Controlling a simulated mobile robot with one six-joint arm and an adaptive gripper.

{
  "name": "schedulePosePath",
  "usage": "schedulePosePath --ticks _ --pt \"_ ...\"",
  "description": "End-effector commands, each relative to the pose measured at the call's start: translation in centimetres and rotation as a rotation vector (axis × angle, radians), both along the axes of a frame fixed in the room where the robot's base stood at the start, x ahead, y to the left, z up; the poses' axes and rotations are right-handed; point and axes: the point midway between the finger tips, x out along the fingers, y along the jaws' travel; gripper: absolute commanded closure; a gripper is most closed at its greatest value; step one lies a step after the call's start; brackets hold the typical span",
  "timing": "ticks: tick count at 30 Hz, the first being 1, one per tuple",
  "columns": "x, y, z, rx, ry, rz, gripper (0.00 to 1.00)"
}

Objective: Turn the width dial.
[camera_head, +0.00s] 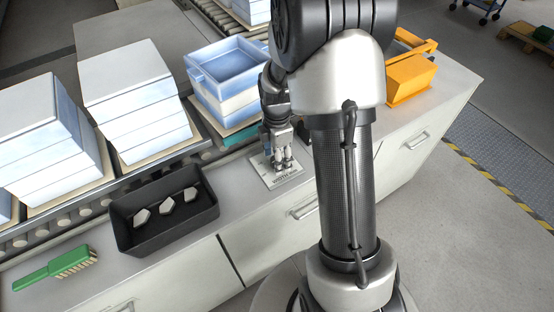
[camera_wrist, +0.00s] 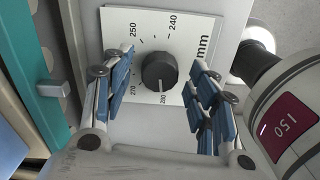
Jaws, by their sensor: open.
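The width dial (camera_wrist: 160,71) is a round dark knob on a white plate (camera_wrist: 187,22) marked 240, 250, 270, 280 and mm. A white pointer line on the knob points down, near 280. My gripper (camera_wrist: 162,92) is open, with one blue-padded finger on each side of the dial and a gap on both sides. In the head view my gripper (camera_head: 283,160) is over the white plate (camera_head: 268,180) on the counter. The dial itself is hidden there behind the fingers.
A black tray (camera_head: 165,228) with white pieces and a green brush (camera_head: 58,268) are on the counter to the left. Stacked blue-white trays (camera_head: 228,65) stand behind my gripper. An orange object (camera_head: 410,78) is at right.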

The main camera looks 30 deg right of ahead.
Motion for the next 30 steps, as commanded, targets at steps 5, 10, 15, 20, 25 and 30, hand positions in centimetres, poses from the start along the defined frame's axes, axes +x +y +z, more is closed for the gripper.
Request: schedulePosePath --ticks 5,10,15,20,25,30 --pt "0.02 0.0 -0.55 0.0 -0.001 0.0 0.47" --pt "0.02 0.0 -0.51 0.0 -0.001 0.0 0.47" --pt "0.02 -0.01 -0.49 0.0 -0.001 0.0 0.57" --pt "0.02 0.0 -0.49 0.0 -0.001 0.0 0.67" --pt "0.02 0.0 -0.49 0.0 -0.001 0.0 0.79" --pt "0.02 -0.01 -0.48 0.0 -0.001 0.0 0.9"
